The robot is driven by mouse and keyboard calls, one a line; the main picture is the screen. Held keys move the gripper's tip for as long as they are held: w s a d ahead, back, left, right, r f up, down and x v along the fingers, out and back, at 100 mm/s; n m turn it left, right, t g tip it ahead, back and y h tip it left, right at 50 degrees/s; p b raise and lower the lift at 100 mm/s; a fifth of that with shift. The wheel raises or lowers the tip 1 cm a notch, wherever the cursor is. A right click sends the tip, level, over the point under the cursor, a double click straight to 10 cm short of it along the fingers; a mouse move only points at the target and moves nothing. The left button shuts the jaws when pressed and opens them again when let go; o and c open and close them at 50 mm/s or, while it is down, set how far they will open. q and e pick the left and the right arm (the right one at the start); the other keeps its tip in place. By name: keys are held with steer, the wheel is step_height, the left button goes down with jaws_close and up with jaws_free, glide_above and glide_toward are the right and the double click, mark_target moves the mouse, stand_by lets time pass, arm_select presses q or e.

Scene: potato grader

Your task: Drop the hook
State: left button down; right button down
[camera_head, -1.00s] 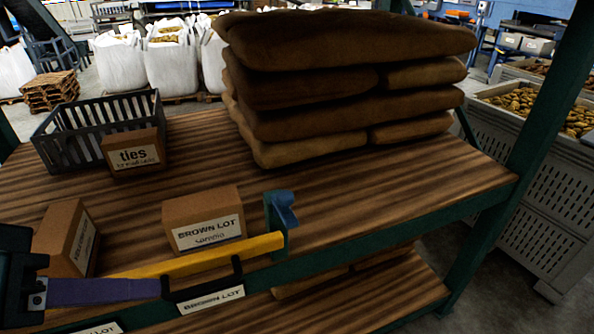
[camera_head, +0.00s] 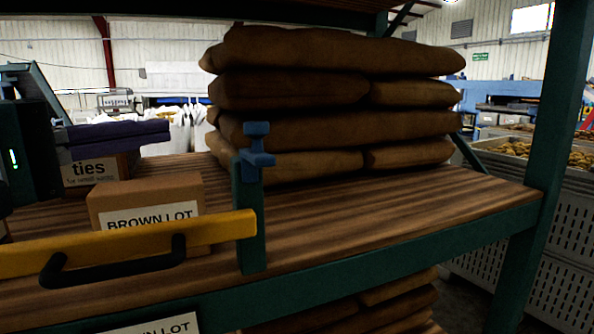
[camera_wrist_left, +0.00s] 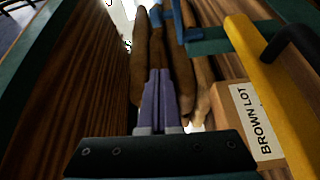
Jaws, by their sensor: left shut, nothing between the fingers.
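A blue hook (camera_head: 255,146) stands at the top of a green post (camera_head: 251,225) on the shelf's front edge, raised above a yellow bar (camera_head: 215,229). The bar's right end overlaps the post in the head view. The bar carries a black handle (camera_head: 115,263). My left gripper (camera_head: 165,132) has purple fingers closed together with nothing between them. It is left of the hook, at about its height in the picture, and apart from it. In the left wrist view the closed fingers (camera_wrist_left: 160,80) point toward the hook (camera_wrist_left: 179,20). My right gripper is out of view.
A cardboard box labelled BROWN LOT (camera_head: 145,200) sits behind the bar. A box marked ties (camera_head: 98,172) is partly hidden by my left gripper. Stacked brown sacks (camera_head: 335,95) lie behind the hook.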

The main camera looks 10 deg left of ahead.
mark_target(255, 141)
arm_select(q)
steer(key=shift+w+a, duration=0.1)
steer(key=shift+a, duration=0.05)
steer(key=w+d+p, duration=0.3)
steer(key=w+d, duration=0.3)
steer(key=d, duration=0.1)
steer(key=shift+d, duration=0.25)
stand_by(0.6)
